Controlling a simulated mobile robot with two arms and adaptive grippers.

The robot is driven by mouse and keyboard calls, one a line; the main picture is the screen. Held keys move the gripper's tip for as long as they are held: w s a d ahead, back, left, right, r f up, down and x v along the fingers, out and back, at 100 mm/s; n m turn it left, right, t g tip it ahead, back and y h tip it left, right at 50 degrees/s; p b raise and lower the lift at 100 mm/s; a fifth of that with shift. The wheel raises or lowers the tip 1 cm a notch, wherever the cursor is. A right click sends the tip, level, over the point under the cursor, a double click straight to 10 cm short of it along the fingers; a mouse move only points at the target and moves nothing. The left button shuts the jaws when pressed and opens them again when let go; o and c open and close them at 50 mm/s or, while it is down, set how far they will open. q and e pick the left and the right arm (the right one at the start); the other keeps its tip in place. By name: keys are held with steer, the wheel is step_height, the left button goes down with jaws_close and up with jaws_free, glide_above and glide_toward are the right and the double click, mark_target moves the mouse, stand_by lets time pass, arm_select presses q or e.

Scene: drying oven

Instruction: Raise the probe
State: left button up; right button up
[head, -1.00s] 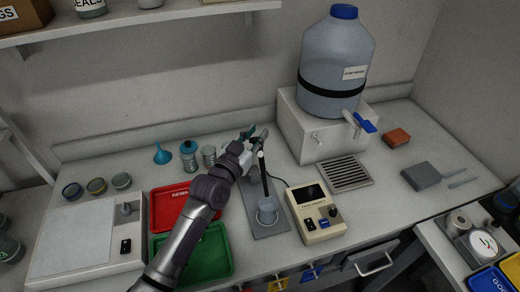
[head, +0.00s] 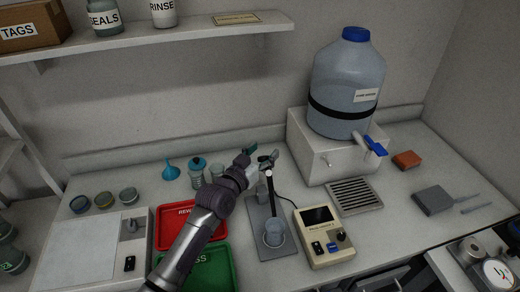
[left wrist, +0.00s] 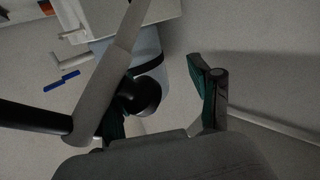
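The probe (head: 270,188) is a dark upright rod with a pale knob near its top. It stands over a clear beaker (head: 274,234) on the grey stand plate (head: 264,243). My left gripper (head: 262,157) is at the top of the stand, with its teal-padded fingers apart. In the left wrist view, the left gripper (left wrist: 162,105) has its right finger clear, while a grey bar (left wrist: 108,78) and a black knob (left wrist: 139,93) partly hide its left finger. The knob is nearer the left finger; I cannot tell whether they touch. My right gripper is not in view.
A beige meter (head: 323,236) stands right of the stand. A large water jug (head: 345,85) stands on a white box behind it. Red (head: 187,236) and green (head: 202,271) trays lie left, under my left arm.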

arm_select(q)
steer(key=shift+s+f, duration=0.2)
steer(key=shift+f, duration=0.1)
steer(key=shift+s+a+r+p, duration=0.35)
steer(key=shift+r+p, duration=0.25)
steer(key=shift+p, duration=0.5)
steer(key=s+a+r+p, duration=0.6)
steer(key=s+a+p, duration=0.1)
steer(key=s, duration=0.4)
steer(key=shift+p, duration=0.8)
steer(key=shift+w+a, duration=0.1)
steer(key=v, duration=1.2)
steer(key=shift+r, duration=0.1)
